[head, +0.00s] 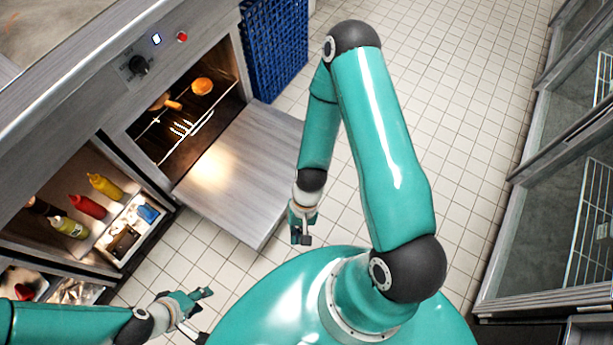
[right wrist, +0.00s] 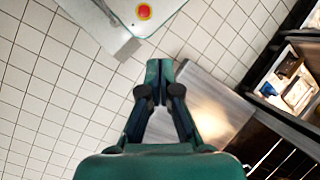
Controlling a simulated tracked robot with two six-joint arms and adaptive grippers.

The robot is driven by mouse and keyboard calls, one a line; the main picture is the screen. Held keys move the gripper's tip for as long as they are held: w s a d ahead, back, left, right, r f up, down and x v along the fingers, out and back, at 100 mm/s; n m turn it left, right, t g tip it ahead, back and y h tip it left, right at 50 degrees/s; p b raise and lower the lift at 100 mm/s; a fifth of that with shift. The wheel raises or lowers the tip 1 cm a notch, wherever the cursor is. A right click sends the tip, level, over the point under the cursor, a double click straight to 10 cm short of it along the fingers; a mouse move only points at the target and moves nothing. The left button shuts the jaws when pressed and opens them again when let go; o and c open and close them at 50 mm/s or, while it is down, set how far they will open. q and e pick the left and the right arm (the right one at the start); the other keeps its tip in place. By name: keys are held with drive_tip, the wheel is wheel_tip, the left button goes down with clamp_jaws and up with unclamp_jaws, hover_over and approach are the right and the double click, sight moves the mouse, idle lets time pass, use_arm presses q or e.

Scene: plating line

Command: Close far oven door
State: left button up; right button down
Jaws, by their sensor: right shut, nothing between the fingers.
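The oven door (head: 240,165) is open, folded down flat in front of the oven, its grey inner face up. It also shows in the right wrist view (right wrist: 212,108). The lit oven cavity (head: 180,140) holds a wire rack and food, including a round orange-brown piece (head: 202,86). My right gripper (head: 301,238) is shut and empty, just beyond the door's outer edge on the right; its fingertips show together in the right wrist view (right wrist: 159,68). My left gripper (head: 207,312) is at the lower left, its fingers spread and empty, nearer to me than the door.
A blue crate (head: 275,45) stands beside the oven, past the door. Left of the door, an open shelf holds sauce bottles (head: 88,206) and a tray (head: 125,232). Glass-fronted cabinets (head: 560,220) line the right. Tiled floor (head: 470,90) between is clear.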

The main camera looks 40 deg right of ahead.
drive_tip(key=w+d+f+m+t+y+b, duration=0.3)
drive_tip(key=f+m+b, duration=0.55)
drive_tip(key=f, duration=0.35)
drive_tip(key=w+d+f+m+t+y+b, duration=0.25)
drive_tip(key=f+m+b, duration=0.45)
drive_tip(key=f+b, duration=0.35)
drive_tip(key=w+d+f+m+t+h+b, duration=0.25)
drive_tip(key=d+f+m+t+b, duration=0.3)
drive_tip(key=d, duration=0.45)
drive_tip(key=w+d+f+m+t+h+b, duration=0.2)
drive_tip(key=d+f+m+t+h+b, duration=0.25)
drive_tip(key=d+f, duration=0.4)
drive_tip(key=w+d+b+x, duration=0.1)
drive_tip(key=d+b+x, duration=0.1)
drive_tip(key=b+x, duration=0.5)
use_arm(q)
wheel_tip(320, 180, down, 37)
drive_tip(key=p, duration=0.1)
drive_tip(key=shift+p, duration=0.35)
use_arm(e)
drive_tip(key=shift+g+y, duration=0.25)
drive_tip(key=shift+y, duration=0.1)
drive_tip(key=r, duration=0.1)
drive_tip(key=w+r, duration=0.1)
drive_tip(key=w+a+r, duration=0.1)
drive_tip(key=r, duration=0.1)
drive_tip(key=shift+a, duration=0.1)
drive_tip(key=shift+r, duration=0.15)
